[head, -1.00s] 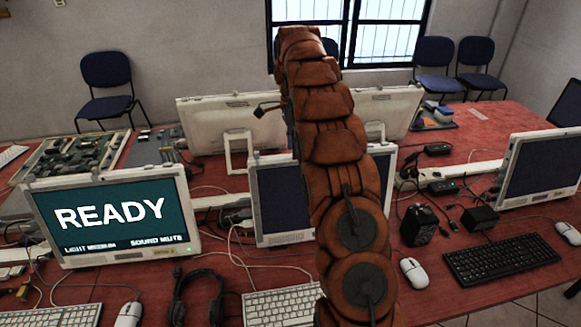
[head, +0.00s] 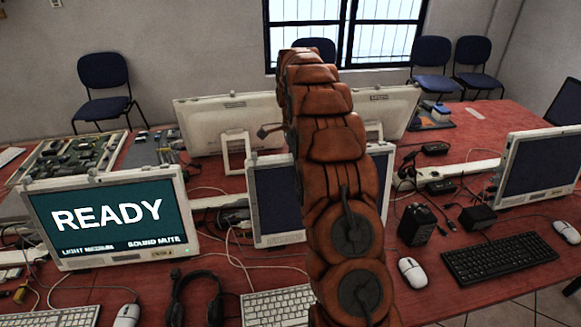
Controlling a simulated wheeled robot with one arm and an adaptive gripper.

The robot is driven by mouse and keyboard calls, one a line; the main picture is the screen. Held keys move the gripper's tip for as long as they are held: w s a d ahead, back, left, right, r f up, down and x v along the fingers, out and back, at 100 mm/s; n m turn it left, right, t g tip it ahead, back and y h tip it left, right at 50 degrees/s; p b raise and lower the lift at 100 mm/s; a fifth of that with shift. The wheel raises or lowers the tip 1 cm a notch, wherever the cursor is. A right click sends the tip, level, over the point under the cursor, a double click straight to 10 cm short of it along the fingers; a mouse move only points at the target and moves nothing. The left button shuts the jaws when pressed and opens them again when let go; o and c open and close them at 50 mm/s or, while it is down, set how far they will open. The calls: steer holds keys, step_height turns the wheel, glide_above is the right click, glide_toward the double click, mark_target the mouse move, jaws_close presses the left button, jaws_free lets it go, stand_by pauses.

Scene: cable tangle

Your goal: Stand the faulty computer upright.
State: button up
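A white computer (head: 113,218) at front left stands with a lit screen reading "READY", "LIGHT MEDIUM" and "SOUND MUTE". A dark-screened computer (head: 277,200) stands behind my arm and is partly hidden by it. Another dark-screened computer (head: 543,172) stands at right. Two white computers show their backs, one at centre left (head: 222,120) and one at centre right (head: 396,108). I cannot tell which is the faulty one. My orange arm rises through the middle. A small dark part that may belong to my gripper (head: 268,131) sticks out at its left; the rest is hidden.
An open case with circuit boards (head: 70,157) lies flat at back left. Headphones (head: 193,296), keyboards (head: 498,257), mice (head: 413,272), black power adapters (head: 416,225) and loose cables crowd the red table (head: 484,122). Blue chairs (head: 106,83) stand along the wall.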

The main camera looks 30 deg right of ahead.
steer(key=shift+c, duration=0.2)
jaws_close()
stand_by(0.5)
